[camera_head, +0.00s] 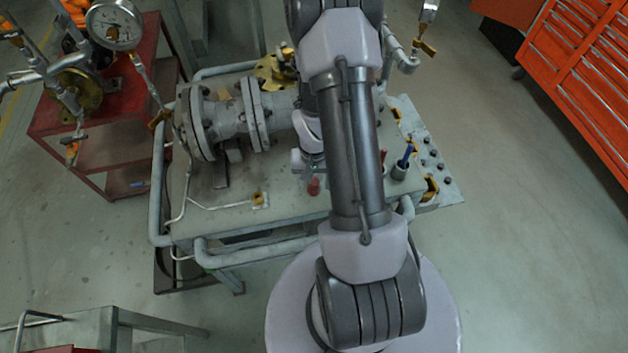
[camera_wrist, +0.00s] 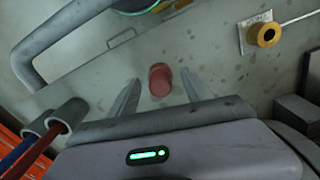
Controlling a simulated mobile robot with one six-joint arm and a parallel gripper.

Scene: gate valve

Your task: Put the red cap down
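The red cap (camera_wrist: 160,79) stands on the grey bench top, and it also shows in the head view (camera_head: 314,187) near the bench's front half. My gripper (camera_wrist: 161,92) is open, with one finger on each side of the cap in the wrist view and a visible gap to both. The cap appears a little beyond or level with the fingertips; the exact height between them cannot be told.
A large flanged grey valve (camera_head: 232,118) stands on the bench to the left. Holders with a red and a blue rod (camera_head: 405,158) stand to the right. A yellow-brass fitting (camera_wrist: 265,35) sits near the cap. A pipe rail (camera_head: 265,249) runs along the front edge.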

